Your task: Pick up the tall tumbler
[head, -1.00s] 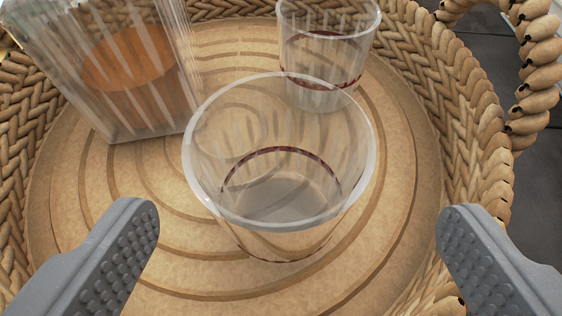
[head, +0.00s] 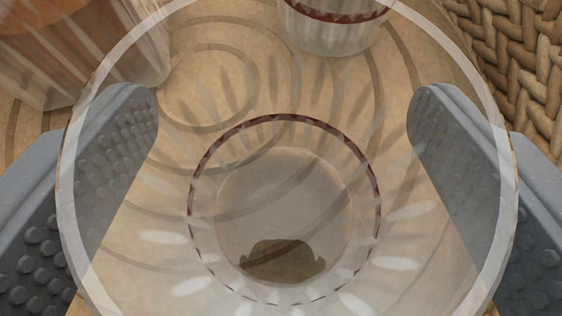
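A clear ribbed container with orange-brown contents (head: 90,50) stands at the upper left, close to the left finger. The basket's braided wall (head: 525,75) rises on the right.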

